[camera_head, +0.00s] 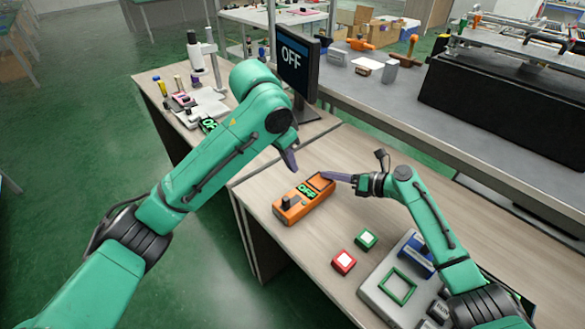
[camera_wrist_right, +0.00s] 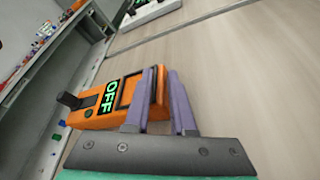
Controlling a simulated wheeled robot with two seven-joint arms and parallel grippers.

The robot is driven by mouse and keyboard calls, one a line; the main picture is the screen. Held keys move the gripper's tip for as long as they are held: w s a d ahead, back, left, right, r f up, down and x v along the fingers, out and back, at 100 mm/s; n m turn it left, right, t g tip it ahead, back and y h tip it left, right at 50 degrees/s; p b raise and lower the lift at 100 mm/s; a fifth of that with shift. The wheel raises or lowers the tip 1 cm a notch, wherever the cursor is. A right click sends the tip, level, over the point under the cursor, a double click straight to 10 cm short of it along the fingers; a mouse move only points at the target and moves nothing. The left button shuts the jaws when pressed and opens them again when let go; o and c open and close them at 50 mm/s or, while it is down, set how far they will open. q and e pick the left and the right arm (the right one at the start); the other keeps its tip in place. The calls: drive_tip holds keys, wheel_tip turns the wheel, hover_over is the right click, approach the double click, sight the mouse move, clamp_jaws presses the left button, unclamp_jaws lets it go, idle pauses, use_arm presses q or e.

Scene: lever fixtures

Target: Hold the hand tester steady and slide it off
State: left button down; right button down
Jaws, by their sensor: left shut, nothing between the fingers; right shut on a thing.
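The orange hand tester (camera_head: 291,211) lies on the light wooden table, with a green OFF on its small display and a black knob near its left end. In the right wrist view the tester (camera_wrist_right: 96,117) has its black knob at the far end. My right gripper (camera_head: 327,176) is shut on the tester's near end, one finger to each side of the orange edge in the right wrist view (camera_wrist_right: 163,100). My left gripper (camera_head: 291,160) is shut and empty, above and behind the tester, apart from it.
A monitor (camera_head: 298,68) behind also reads OFF. A green button block (camera_head: 366,238), a red one (camera_head: 344,262) and a grey panel with a green frame (camera_head: 398,286) stand in front on the right. The table left of these blocks is clear.

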drive_tip(key=shift+s+f, duration=0.25)
drive_tip(key=shift+f, duration=0.5)
drive_tip(key=c, duration=0.8)
unclamp_jaws()
drive_tip(key=shift+o, duration=0.6)
drive_tip(key=shift+w+d+f, duration=0.1)
drive_tip(key=shift+w+d, duration=0.05)
